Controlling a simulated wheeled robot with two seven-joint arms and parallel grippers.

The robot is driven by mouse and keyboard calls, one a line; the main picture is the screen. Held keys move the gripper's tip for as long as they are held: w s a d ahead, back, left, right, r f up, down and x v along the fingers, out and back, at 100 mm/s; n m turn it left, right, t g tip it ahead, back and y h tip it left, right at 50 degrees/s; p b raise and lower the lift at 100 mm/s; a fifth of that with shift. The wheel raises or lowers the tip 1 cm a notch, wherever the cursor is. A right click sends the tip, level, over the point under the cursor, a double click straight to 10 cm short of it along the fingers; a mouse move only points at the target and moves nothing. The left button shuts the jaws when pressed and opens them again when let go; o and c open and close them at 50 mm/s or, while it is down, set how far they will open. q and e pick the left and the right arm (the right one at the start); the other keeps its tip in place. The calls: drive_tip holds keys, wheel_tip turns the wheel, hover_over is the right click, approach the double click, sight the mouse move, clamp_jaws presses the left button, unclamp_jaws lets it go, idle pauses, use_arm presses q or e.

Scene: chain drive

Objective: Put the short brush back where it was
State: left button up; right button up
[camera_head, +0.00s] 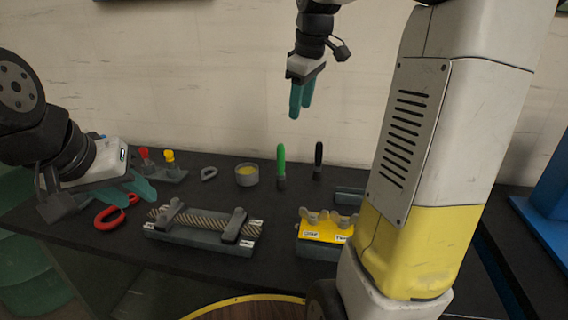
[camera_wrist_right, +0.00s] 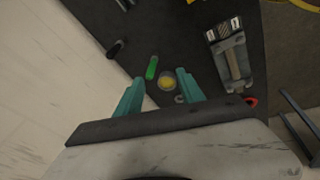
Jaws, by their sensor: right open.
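A green-handled brush (camera_head: 281,155) and a black-handled brush (camera_head: 318,155) stand upright side by side toward the back of the dark table. The black one looks slightly shorter, but I cannot tell for sure which is the short brush. Both show from above in the right wrist view, the green one (camera_wrist_right: 152,67) nearer the fingers and the black one (camera_wrist_right: 115,48) further left. My right gripper (camera_head: 301,98) is open and empty, high above the brushes. My left gripper (camera_head: 140,197) is open and empty at the table's left, near a red shackle (camera_head: 108,220).
A round cup with yellow contents (camera_head: 247,174) stands left of the green brush. A rope fixture (camera_head: 200,236) and a yellow-topped block (camera_head: 322,234) sit in front. Red and yellow knobbed pieces (camera_head: 168,158) and a grey shackle (camera_head: 209,173) lie behind left. My right arm covers the table's right.

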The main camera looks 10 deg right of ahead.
drive_tip(key=s+a+f+m+t, duration=0.1)
drive_tip(key=s+a+f+m, duration=0.1)
drive_tip(key=s, duration=0.5)
drive_tip(key=s+a+f+m+t+y, duration=0.1)
drive_tip(key=s+a+f+m, duration=0.1)
drive_tip(key=s, duration=0.5)
drive_tip(key=s+a+f+m+t, duration=0.1)
drive_tip(key=s+a+m, duration=0.2)
drive_tip(key=s, duration=0.4)
drive_tip(key=shift+f+m+y, duration=0.4)
drive_tip(key=shift+m, duration=0.3)
drive_tip(key=shift+s+a, duration=0.1)
drive_tip(key=shift+c, duration=0.3)
